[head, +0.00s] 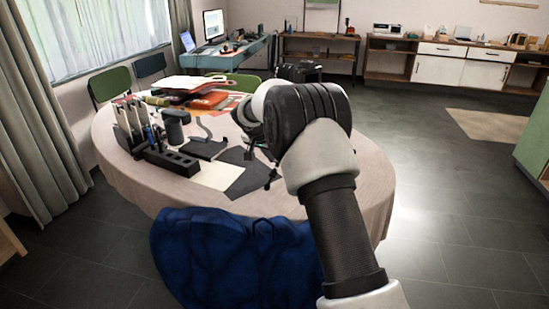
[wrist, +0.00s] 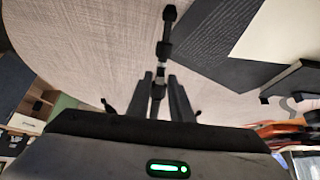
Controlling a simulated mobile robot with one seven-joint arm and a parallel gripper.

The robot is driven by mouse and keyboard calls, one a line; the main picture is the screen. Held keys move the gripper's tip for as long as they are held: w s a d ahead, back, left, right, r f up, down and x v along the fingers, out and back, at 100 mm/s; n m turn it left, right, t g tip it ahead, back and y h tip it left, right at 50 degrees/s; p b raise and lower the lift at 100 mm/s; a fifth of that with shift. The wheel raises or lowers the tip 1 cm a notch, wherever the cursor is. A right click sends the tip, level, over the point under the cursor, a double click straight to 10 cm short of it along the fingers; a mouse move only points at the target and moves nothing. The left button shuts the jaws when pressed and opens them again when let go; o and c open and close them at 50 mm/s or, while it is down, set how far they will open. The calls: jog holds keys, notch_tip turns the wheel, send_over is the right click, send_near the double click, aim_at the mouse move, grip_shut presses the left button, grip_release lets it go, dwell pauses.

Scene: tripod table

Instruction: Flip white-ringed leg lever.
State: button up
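The black tripod leg (wrist: 158,88) runs up the middle of the wrist view to a dark foot at the top. A pale ring (wrist: 161,71) shows on it, just below a dark clamp block (wrist: 164,50) that may hold the lever; I cannot tell the lever's position. My gripper (wrist: 159,80) has its two dark fingers apart, one on each side of the leg in the picture. Contact cannot be told. In the head view, part of the tripod (head: 272,176) shows on the table beside my arm; my arm hides the rest and the gripper.
The round table (head: 330,205) has a beige cloth. A dark sheet (head: 248,172) and a white sheet (head: 217,175) lie left of the tripod. A blue chair (head: 235,255) is in front.

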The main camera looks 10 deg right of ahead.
jog(key=c, duration=0.4)
jog(key=shift+c, duration=0.2)
jog(key=shift+s+a+r, duration=0.15)
jog(key=shift+a+r, duration=0.05)
jog(key=shift+r, duration=0.5)
